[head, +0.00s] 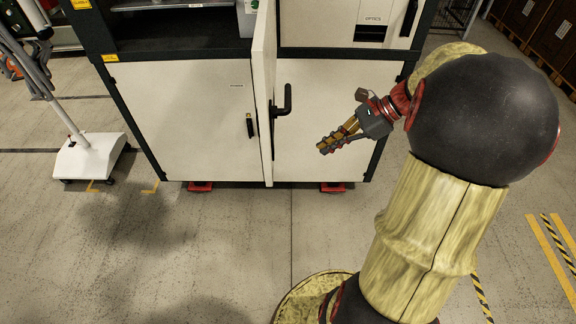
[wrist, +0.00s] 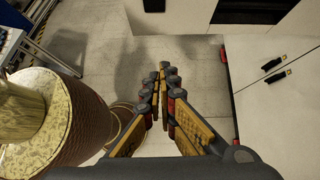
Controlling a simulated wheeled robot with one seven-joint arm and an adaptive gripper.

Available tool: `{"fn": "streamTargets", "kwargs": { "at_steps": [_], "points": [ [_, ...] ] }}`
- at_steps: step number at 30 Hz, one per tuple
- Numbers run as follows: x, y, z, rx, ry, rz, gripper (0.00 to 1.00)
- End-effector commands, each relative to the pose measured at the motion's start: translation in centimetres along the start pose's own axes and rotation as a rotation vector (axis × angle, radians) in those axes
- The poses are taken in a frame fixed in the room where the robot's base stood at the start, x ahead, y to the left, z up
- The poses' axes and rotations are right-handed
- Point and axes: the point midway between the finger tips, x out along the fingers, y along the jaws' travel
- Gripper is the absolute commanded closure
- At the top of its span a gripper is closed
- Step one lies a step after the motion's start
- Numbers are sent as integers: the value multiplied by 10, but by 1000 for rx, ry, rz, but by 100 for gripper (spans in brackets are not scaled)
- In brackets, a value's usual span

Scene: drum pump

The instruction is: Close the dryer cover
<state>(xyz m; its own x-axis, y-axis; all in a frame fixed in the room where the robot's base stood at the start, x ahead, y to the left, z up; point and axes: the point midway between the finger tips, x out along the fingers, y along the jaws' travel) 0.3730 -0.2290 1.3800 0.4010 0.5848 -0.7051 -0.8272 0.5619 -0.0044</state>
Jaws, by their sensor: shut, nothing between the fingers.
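A white cover panel (head: 263,100) stands swung out from the front of the cabinet, seen almost edge-on in the head view. I take it to be the dryer cover, though no readable label confirms this. A black lever handle (head: 283,103) shows at its right side. My gripper (head: 325,146) is to the right of the panel, apart from it in the picture, with its fingers pointing left and down. In the wrist view my gripper (wrist: 160,72) is shut and empty. A white panel (wrist: 175,14) lies beyond the fingertips there, perhaps the same cover.
The cabinet's lower left door (head: 190,115) is shut and has a black handle (head: 250,126). A drawer-like panel marked OPTICS (head: 372,18) is above right. A white wheeled stand (head: 90,157) is at the left. The floor in front is clear.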

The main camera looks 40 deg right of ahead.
Motion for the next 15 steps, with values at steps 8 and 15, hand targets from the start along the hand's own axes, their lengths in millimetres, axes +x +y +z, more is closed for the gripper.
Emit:
{"fn": "streamTargets", "kwargs": {
  "at_steps": [8,15],
  "points": [
    [27,2,1,12,0,4,100],
    [74,2,1,10,1,5,100]
  ]
}}
